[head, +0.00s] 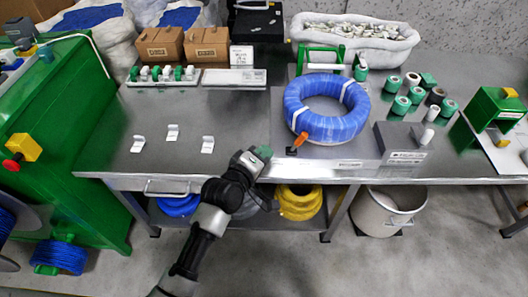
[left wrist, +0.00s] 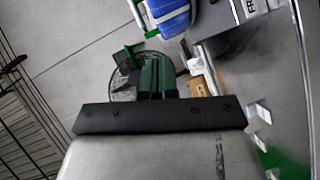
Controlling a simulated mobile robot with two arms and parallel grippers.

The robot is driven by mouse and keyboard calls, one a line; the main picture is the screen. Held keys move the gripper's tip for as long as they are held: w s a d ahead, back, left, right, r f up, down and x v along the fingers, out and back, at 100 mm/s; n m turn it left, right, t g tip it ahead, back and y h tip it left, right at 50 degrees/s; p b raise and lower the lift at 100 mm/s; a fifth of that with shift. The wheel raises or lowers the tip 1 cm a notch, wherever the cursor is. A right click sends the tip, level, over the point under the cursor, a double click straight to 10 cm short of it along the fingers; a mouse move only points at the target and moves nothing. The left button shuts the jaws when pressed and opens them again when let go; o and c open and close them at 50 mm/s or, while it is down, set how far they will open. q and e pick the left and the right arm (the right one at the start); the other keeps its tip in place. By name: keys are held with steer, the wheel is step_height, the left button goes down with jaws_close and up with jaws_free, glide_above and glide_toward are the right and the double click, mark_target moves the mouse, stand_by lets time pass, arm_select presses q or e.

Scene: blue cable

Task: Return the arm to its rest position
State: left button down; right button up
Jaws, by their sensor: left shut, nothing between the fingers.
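My left arm comes in from the bottom of the head view and bends up at the table's front edge. Its gripper (head: 262,153) shows small and partly hidden by the wrist. In the left wrist view the two green fingers (left wrist: 158,75) lie together, shut and empty. The blue cable coil (head: 327,107), bound with white ties, lies on the metal table to the right of the gripper, apart from it. Part of the coil also shows at the top of the left wrist view (left wrist: 170,14). My right gripper is not in view.
The metal table (head: 240,120) has bare room around three small white tags. An orange-handled tool (head: 297,143) lies at the coil's front. Green and white tape rolls (head: 401,105) stand to the right. A grey bin (head: 388,212) and yellow coil (head: 299,201) are below the tabletop. A green machine (head: 95,130) stands left.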

arm_select(q)
steer(key=s+a+f+m+g+y, duration=0.25)
steer(key=s+f, duration=0.25)
steer(key=f, duration=0.5)
steer(key=s+a+f+m+g+y, duration=0.1)
steer(key=s+a+f, duration=0.3)
steer(key=f, duration=0.7)
steer(key=s+a+f+m+g+y, duration=0.1)
steer(key=s+a+f+g+y, duration=0.3)
steer(key=f, duration=0.6)
steer(key=s+a+f+m+g, duration=0.1)
steer(key=s+a+f, duration=0.3)
steer(key=s, duration=0.6)
steer(key=s+a+f+m+g, duration=0.2)
steer(key=s+f, duration=0.4)
steer(key=s, duration=0.5)
steer(key=s+a+f+m+g, duration=0.2)
steer(key=s+a+f, duration=0.4)
steer(key=s, duration=0.5)
steer(key=shift+m+y, duration=0.45)
steer(key=shift+m, duration=0.2)
steer(key=shift+d, duration=0.1)
